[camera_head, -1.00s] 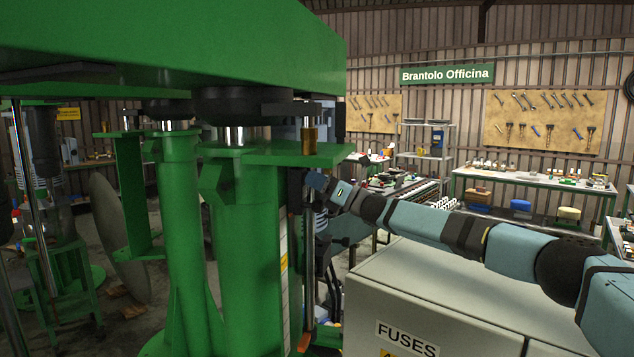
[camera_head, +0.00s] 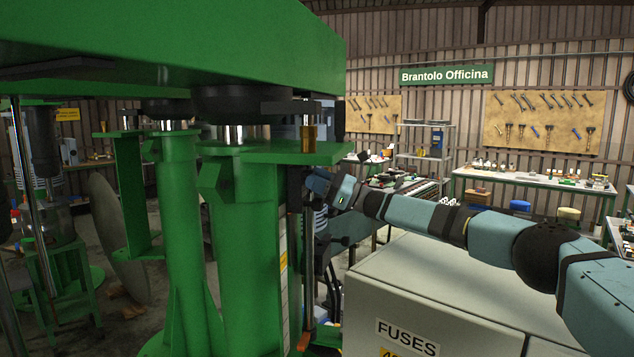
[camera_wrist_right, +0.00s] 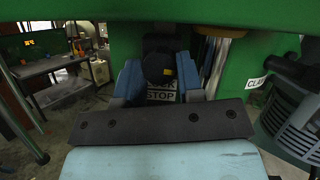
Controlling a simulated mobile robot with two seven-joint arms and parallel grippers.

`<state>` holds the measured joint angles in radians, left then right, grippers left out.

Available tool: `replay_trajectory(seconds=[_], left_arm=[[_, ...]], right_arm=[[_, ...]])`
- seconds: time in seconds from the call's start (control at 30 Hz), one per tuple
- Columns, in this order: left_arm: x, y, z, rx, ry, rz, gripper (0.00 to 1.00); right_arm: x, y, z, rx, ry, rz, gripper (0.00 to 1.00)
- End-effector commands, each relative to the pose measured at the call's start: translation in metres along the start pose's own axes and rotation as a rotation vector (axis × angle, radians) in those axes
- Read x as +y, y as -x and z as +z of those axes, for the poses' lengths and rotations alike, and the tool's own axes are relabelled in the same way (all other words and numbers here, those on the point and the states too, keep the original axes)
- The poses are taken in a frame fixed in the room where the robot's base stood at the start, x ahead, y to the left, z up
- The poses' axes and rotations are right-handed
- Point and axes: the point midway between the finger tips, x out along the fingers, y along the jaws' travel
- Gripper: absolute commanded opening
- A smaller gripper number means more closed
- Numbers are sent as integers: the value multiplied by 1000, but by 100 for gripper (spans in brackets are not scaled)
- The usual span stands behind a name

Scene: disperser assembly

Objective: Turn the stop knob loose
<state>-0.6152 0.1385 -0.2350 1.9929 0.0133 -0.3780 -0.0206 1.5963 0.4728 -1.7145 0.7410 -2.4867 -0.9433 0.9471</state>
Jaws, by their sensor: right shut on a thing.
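The stop knob (camera_wrist_right: 157,68) is black with a small yellow mark and shows in the right wrist view, in front of the green column. A label (camera_wrist_right: 160,92) ending in "STOP" is below it, partly covered. My right gripper (camera_wrist_right: 158,76) has a blue finger on each side of the knob and is shut on it. In the head view the right wrist (camera_head: 325,187) reaches the right side of the green column (camera_head: 250,240); the knob itself is hidden or too dark to tell there. My left gripper is in neither view.
A large green beam (camera_head: 170,45) spans above the columns. A grey fuse cabinet (camera_head: 440,290) stands below my right arm. A dark ribbed motor (camera_wrist_right: 290,115) is close on the right in the wrist view. Workbenches stand at the back.

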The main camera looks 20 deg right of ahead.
Motion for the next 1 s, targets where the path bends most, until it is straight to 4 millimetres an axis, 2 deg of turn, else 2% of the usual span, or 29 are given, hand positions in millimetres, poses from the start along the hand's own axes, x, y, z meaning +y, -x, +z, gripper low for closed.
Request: replay_trajectory(seconds=[0.47, 0.5, 0.57, 0.6, 0.87, 1.0], left_arm=[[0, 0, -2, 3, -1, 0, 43], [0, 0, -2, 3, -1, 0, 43], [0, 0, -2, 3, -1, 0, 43], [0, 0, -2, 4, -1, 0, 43], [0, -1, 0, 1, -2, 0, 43], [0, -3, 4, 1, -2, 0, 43]], right_arm=[[-1, -1, 2, -2, 15, 4, 11], [-1, -1, 2, -2, 15, 4, 43], [-1, -1, 2, -2, 15, 4, 57], [-1, -1, 2, -2, 15, 4, 60], [0, 1, 1, -1, 14, 5, 60], [-1, 12, -1, 0, 14, 4, 60]])
